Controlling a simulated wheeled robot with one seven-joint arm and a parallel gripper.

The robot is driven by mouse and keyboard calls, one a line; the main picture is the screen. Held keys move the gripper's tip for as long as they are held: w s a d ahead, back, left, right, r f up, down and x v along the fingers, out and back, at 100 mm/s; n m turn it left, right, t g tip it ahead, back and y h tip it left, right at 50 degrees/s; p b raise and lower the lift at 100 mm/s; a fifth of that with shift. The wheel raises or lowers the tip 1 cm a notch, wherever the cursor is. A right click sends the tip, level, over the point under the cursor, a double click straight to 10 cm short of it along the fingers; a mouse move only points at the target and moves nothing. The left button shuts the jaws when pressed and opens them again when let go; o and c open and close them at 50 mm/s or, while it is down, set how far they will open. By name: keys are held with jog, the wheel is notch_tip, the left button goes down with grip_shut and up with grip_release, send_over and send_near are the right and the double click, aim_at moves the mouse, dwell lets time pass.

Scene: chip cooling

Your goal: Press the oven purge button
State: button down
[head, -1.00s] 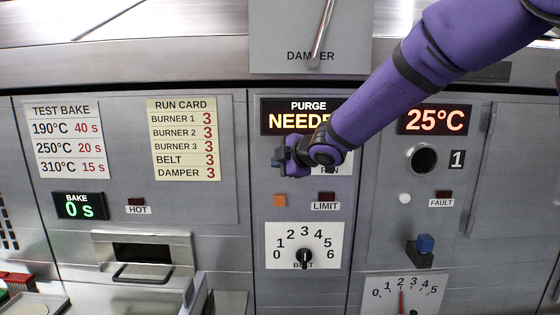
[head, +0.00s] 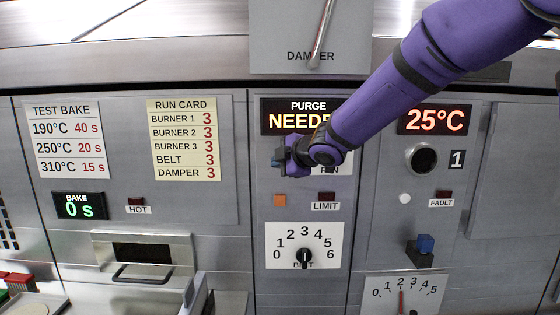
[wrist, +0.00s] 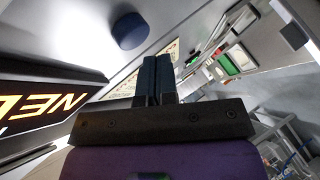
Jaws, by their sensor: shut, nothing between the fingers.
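The purge display (head: 290,117) reads "PURGE NEEDE…" in yellow; my arm covers its right end. My gripper (head: 278,160) is just below the display, in front of the panel. In the wrist view its two dark fingers (wrist: 156,62) are together and empty. A round blue button (wrist: 130,31) stands out from the panel near the fingertips in the wrist view, with a gap showing between them in the picture. In the head view my gripper hides most or all of this button. I see no label on it.
A partly covered RUN label (head: 329,170) is just right of the gripper.

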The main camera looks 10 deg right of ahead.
jog(key=shift+w, duration=0.1)
jog(key=shift+w, duration=0.3)
jog(key=shift+w+d, duration=0.1)
jog(key=shift+w, duration=0.35)
dwell(0.9)
jog(key=shift+s, duration=0.85)
jog(key=s, duration=0.3)
jog(key=s+a, duration=0.1)
jog(key=s, duration=0.1)
dwell(0.5)
jog(key=shift+d, duration=0.15)
dwell(0.3)
